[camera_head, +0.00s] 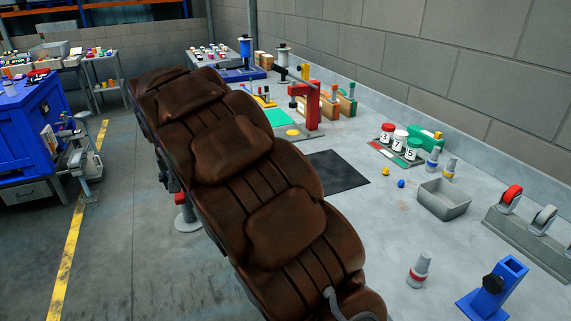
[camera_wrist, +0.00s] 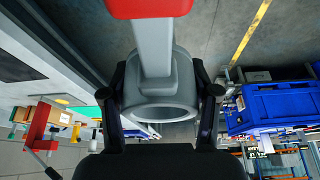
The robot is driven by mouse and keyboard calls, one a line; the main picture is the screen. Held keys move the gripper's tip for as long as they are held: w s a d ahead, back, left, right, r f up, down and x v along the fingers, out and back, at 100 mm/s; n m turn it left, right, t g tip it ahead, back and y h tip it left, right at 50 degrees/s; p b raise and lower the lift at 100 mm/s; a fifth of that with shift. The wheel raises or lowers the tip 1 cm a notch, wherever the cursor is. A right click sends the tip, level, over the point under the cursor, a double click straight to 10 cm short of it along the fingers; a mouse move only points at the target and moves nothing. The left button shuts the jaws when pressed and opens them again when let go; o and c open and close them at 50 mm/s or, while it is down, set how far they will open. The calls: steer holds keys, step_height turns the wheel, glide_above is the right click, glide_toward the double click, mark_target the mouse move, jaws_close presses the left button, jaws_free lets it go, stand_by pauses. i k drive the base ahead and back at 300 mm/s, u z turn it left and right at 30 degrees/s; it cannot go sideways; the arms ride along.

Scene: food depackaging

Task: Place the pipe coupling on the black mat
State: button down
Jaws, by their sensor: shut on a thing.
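The pipe coupling (camera_wrist: 160,98) is a grey hollow piece with a wide round end, a narrower neck and a red end. In the wrist view my gripper (camera_wrist: 162,86) is shut on its wide grey part, one finger on each side. The coupling is apart from the mat.
A large brown padded form (camera_head: 290,225) blocks much of the head view. A red press (camera_head: 312,108) stands behind the mat. To its right are small balls, numbered jars (camera_head: 400,140) and a grey bin (camera_head: 444,199). A blue cart (camera_head: 38,125) stands left.

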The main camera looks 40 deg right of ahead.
mark_target(323, 166)
steer(key=u, duration=0.2)
steer(key=i, duration=0.9)
steer(key=z, duration=0.7)
steer(key=i, duration=0.6)
steer(key=z, duration=0.5)
